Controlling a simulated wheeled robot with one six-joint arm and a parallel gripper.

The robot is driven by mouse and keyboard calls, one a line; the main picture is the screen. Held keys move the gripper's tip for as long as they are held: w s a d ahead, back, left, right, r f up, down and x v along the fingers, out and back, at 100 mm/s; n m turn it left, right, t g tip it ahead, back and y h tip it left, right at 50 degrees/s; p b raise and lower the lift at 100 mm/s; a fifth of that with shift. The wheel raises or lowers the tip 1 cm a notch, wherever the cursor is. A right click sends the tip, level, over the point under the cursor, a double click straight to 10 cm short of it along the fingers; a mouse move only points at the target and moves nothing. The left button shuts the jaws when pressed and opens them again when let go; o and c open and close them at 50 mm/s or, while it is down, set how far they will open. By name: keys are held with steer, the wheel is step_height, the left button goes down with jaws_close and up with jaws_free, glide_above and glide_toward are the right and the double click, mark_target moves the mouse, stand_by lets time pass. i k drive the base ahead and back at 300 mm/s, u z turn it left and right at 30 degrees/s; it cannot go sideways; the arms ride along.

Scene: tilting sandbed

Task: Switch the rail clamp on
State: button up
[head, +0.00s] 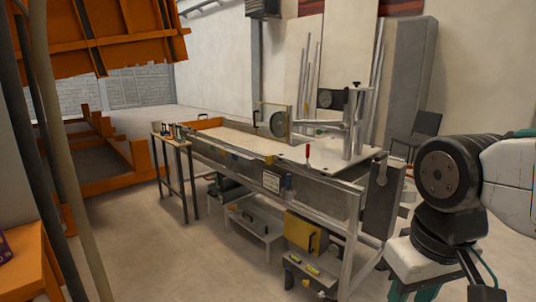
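A long metal sandbed bench (330,198) stands in the middle of the view with a pale flat top. A small upright lever with a red handle (307,153) stands on its near rail; it may be the rail clamp, but I cannot tell its setting at this size. A dark box with a light label (271,182) and a small blue part (289,184) sit on the bench's near side. My arm shows at the right edge, apart from the bench. My gripper is not in view.
A narrow side table with small items (173,143) stands at the bench's left end. Below the bench are a yellow case (305,232) and a low white stand (254,228). An orange frame (140,160) is at the left. A chair (416,135) stands behind. The front floor is clear.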

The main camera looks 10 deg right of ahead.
mark_target(307, 165)
steer(key=u, duration=0.05)
steer(key=i, duration=1.3)
steer(key=z, duration=0.55)
steer(key=k, duration=0.6)
steer(key=u, duration=0.55)
steer(key=i, duration=1.7)
steer(key=z, duration=0.25)
